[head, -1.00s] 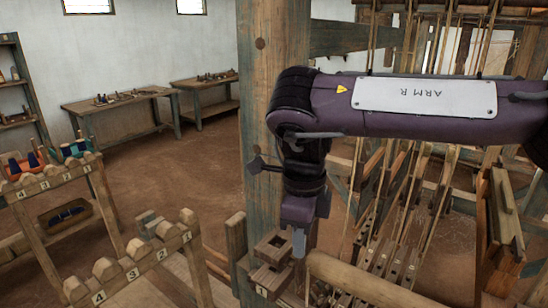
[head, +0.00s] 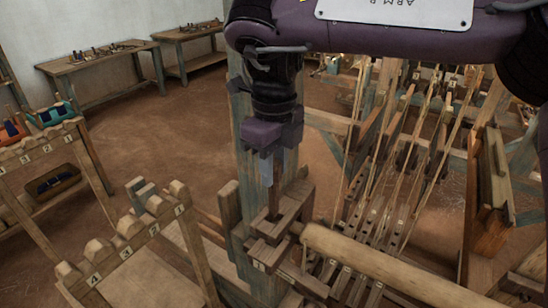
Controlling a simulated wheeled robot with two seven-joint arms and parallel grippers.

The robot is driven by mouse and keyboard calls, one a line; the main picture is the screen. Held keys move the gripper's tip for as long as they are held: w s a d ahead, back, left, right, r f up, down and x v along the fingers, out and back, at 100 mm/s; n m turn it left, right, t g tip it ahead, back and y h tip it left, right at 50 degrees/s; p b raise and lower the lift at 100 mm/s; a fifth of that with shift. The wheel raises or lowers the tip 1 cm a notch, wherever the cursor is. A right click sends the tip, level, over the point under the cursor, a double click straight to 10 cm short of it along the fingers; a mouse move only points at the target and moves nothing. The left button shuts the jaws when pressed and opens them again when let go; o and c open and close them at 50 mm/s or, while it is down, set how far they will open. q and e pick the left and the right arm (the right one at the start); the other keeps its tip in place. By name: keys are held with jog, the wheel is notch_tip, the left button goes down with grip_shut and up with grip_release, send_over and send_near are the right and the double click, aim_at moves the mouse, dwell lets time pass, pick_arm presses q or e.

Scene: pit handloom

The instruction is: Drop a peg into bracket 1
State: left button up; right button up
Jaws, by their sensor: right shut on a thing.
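My right gripper (head: 278,172) points down just above the wooden bracket on the post. It is shut on a thin dark brown peg (head: 273,204), which hangs upright below the fingertips. The wooden bracket 1 (head: 290,226) is fixed to the side of the post and has a pale label at its front. The peg's lower end is at the bracket's opening. I cannot tell how deep it sits there, or whether it touches the sides. My left gripper is not in view.
A thick round beam (head: 385,268) runs right of the bracket, close to it. The blue-green wooden post (head: 243,130) stands behind the gripper. A numbered notched rack (head: 126,250) stands at the lower left. Loom cords and slats fill the right.

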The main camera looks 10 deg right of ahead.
aim_at(274, 215)
jog(key=shift+f, duration=0.4)
jog(key=shift+w+f, duration=0.15)
jog(key=shift+f, duration=0.2)
jog(key=shift+w+f, duration=0.2)
jog(key=shift+f, duration=0.45)
jog(key=shift+s+f, duration=0.2)
jog(key=shift+f, duration=0.6)
jog(key=shift+w+f, duration=0.1)
jog(key=shift+f, duration=2.65)
jog(key=o, duration=1)
jog(key=shift+o, duration=0.2)
